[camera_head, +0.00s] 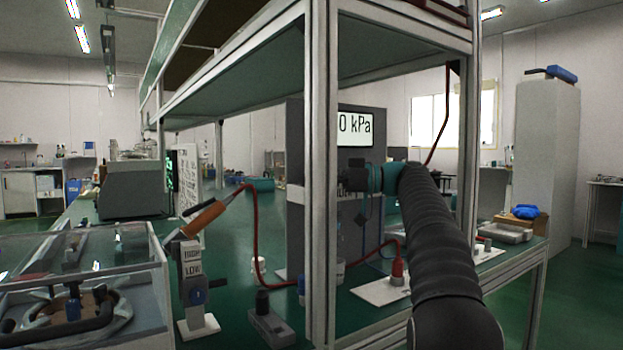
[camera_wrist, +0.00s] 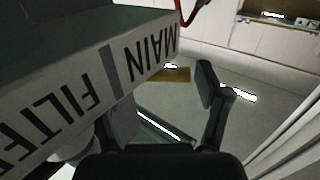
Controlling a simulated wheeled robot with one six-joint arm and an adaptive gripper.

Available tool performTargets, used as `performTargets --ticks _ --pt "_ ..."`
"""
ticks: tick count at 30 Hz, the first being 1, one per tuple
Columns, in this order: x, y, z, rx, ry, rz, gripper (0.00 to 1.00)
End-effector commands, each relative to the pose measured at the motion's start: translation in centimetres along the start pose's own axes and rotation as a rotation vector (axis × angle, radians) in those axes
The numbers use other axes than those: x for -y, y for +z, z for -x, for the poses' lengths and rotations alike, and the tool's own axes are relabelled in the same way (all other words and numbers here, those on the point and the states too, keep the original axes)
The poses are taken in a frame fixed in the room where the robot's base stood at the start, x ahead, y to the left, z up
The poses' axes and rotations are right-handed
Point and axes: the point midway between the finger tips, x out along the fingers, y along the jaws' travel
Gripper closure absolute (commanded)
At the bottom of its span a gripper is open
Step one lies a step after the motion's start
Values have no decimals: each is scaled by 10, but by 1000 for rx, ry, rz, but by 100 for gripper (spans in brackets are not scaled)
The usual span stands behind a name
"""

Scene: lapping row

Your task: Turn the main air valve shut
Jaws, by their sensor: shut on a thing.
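In the wrist view a panel edge (camera_wrist: 135,67) carries the printed words MAIN and FILTER, upside down. My gripper (camera_wrist: 158,105) reaches in beside the MAIN label. Its right finger stands clear in view; the left finger is largely hidden at the panel. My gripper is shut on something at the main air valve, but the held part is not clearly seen. A grey block (camera_wrist: 123,120) shows below the label. The valve is hidden there.
The upright metal post (camera_head: 320,200) stands close left of my arm. A clear-covered machine (camera_head: 85,275) fills the lower left.

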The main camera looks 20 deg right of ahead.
Motion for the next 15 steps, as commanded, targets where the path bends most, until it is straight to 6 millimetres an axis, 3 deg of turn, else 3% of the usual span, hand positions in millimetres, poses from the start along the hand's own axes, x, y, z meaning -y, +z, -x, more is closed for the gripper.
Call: performTargets --ticks 1,2,4,5,15 --pt "3 -2 -2 -6 -16 -7 60" --pt "3 -2 -2 -6 -16 -7 22" --pt "3 -2 -2 -5 -16 -6 5" --pt "3 -2 -2 -6 -15 -6 1" --pt "-1 -2 3 -6 2 -3 1"
